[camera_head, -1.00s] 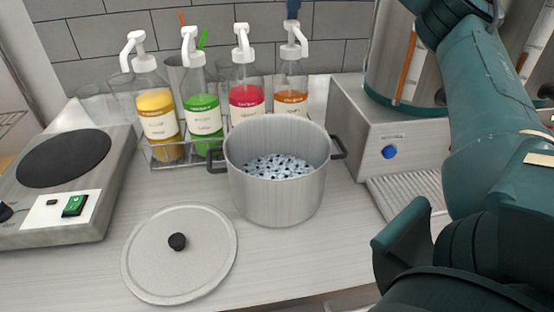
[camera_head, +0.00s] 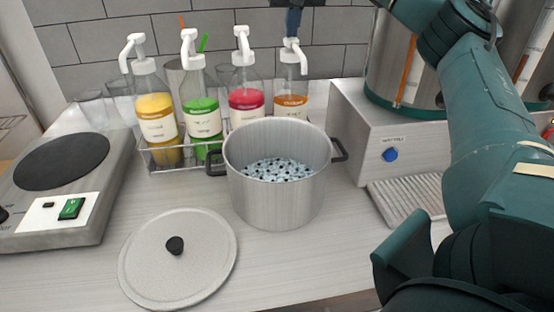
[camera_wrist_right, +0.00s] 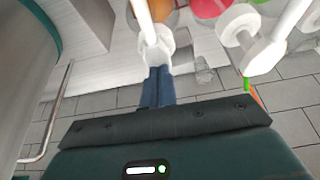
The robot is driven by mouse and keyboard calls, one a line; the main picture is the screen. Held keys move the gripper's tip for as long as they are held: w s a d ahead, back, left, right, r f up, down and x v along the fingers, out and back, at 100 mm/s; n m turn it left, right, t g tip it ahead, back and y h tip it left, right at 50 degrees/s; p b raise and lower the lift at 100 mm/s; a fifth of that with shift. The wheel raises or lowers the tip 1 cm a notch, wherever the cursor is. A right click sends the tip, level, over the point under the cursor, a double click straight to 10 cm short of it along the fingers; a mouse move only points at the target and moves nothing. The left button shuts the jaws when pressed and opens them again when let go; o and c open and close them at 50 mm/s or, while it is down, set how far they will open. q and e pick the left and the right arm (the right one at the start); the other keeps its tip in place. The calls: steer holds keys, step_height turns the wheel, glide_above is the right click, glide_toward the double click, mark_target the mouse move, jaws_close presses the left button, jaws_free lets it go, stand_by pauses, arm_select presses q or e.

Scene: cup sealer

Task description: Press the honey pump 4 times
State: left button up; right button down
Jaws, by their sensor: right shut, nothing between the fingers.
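Four pump bottles stand in a row in a wire rack. The rightmost bottle (camera_head: 291,95) holds amber-orange liquid and fits the honey; its label is too small to read. Its white pump head (camera_head: 292,55) sits lower than the other pumps. My right gripper (camera_head: 293,30) is shut and empty, with its dark blue fingers pointing down onto the top of this pump head. In the right wrist view, the shut fingertips (camera_wrist_right: 158,76) meet the white pump top (camera_wrist_right: 156,50), with the orange bottle below. My left gripper is out of view.
Yellow (camera_head: 157,120), green (camera_head: 203,118) and red (camera_head: 247,100) bottles stand to the left in the wire rack (camera_head: 160,168). A steel pot (camera_head: 275,200) stands in front. A lid (camera_head: 180,265), a hot plate (camera_head: 60,195) and a dispenser (camera_head: 425,140) surround it.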

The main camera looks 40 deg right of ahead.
steer(key=shift+f, duration=0.1)
step_height(320, 180, up, 2)
steer(key=p, duration=0.3)
steer(key=shift+r, duration=1.2)
